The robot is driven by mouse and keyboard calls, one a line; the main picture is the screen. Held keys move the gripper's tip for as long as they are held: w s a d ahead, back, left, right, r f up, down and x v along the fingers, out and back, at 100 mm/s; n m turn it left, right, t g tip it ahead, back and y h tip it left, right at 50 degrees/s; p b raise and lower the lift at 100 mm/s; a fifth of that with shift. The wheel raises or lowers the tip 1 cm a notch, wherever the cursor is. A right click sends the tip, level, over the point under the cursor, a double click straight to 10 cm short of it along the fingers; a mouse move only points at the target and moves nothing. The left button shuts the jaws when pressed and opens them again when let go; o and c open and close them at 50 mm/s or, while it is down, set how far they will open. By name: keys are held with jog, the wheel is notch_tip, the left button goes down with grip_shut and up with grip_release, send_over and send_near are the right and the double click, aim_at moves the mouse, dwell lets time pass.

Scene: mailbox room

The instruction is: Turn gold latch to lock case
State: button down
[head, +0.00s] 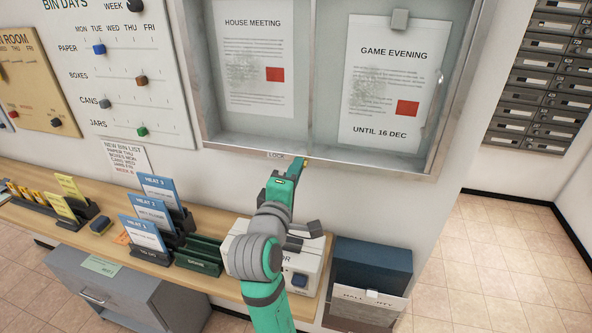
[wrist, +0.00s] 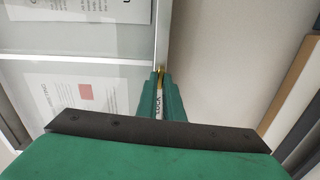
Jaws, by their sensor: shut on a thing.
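The notice case (head: 316,150) hangs on the wall with a glass front and a metal frame. Two papers show inside it, "House Meeting" and "Game Evening". The small gold latch (head: 306,160) sits at the middle of the case's bottom edge, beside a "LOCK" label (head: 276,155). My gripper (head: 300,168) reaches up to it from below. In the wrist view the gold latch (wrist: 160,70) shows at the tips of my green fingers, which are closed on it. The fingers hide most of the latch, so its exact angle is unclear. The label (wrist: 158,103) shows between the fingers.
A bin days board (head: 120,75) hangs left. Mailboxes (head: 545,85) stand at the right, with open floor before them.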

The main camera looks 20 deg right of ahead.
jog(key=m, duration=1.7)
jog(key=shift+s+d+f, duration=0.1)
jog(key=shift+d+f, duration=0.1)
jog(key=shift+d, duration=0.15)
dwell(0.4)
jog(key=c, duration=1.9)
grip_release()
jog(key=shift+a, duration=0.1)
jog(key=shift+r, duration=0.1)
jog(key=shift+a, duration=0.1)
